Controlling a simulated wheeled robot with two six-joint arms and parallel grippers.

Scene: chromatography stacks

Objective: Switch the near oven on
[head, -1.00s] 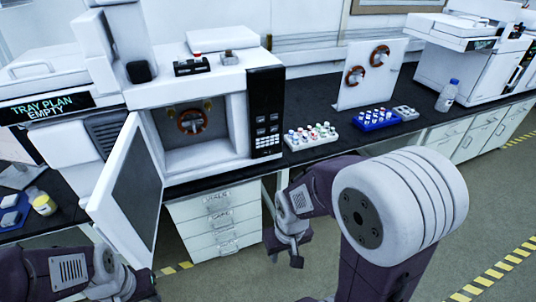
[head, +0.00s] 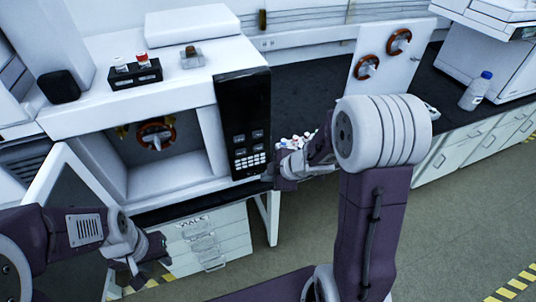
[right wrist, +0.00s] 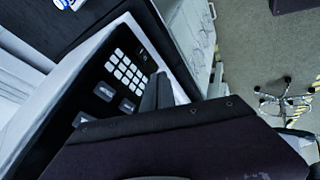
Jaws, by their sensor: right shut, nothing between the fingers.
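The near oven (head: 185,75) is a white box with its door (head: 75,185) swung open to the left, showing an orange-brown fan ring inside its chamber. Its black control panel (head: 243,115) carries several grey buttons and a white keypad; the panel also shows in the right wrist view (right wrist: 92,112). No lit display shows on it. My right gripper (head: 278,170) is shut and empty near the panel's lower right edge. In the right wrist view its fingertips (right wrist: 157,88) overlap the panel beside the keypad; I cannot tell whether they touch. My left gripper (head: 148,265) is open and empty, below the oven.
A vial rack (head: 296,141) stands partly hidden behind my right arm. A drawer unit (head: 208,240) is under the bench. A bottle (head: 475,91) stands at the right.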

